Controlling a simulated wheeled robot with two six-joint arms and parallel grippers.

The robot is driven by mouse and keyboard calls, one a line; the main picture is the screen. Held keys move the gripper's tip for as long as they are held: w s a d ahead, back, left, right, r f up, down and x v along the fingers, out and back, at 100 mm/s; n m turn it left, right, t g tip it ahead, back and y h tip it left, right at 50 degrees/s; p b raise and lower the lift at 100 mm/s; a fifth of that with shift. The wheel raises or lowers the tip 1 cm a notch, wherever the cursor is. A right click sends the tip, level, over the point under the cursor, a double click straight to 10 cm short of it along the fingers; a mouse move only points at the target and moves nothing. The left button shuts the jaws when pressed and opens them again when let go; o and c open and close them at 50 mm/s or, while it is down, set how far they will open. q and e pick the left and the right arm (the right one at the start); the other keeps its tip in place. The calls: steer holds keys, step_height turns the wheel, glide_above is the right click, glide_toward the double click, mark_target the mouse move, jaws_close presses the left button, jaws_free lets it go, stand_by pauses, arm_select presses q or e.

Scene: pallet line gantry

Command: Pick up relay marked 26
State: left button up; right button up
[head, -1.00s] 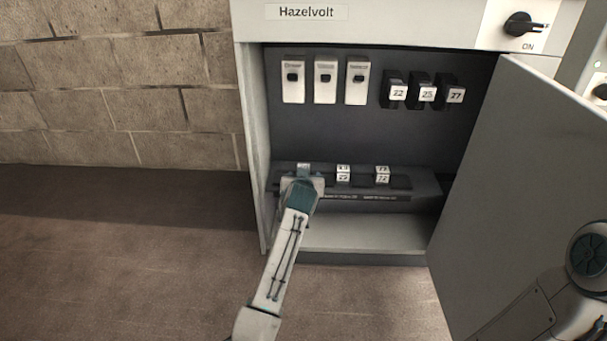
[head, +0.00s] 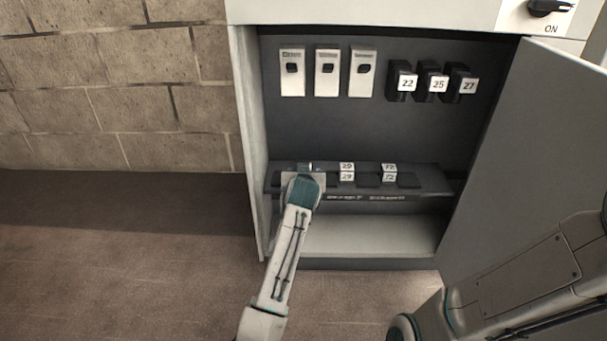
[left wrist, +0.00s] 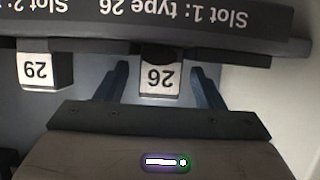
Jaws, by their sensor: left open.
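The relay marked 26 (left wrist: 160,78) sits at the slot labelled type 26, its white label upside down in the left wrist view. My left gripper (left wrist: 160,72) is open, with one blue finger on each side of this relay. In the head view my left gripper (head: 304,173) is at the left end of the lower shelf and mostly hides the relay. My right arm (head: 520,285) crosses the lower right of the head view, and its gripper is not seen.
A relay marked 29 (left wrist: 42,70) sits beside slot 1, and one marked 72 (head: 389,172) is farther right on the shelf (head: 432,178). Relays 22 (head: 403,82), 25 (head: 433,83) and 27 (head: 463,84) are mounted above. The open cabinet door (head: 535,150) stands at right.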

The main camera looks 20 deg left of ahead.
arm_select(q)
steer(key=c, duration=1.1)
steer(key=shift+r, duration=0.15)
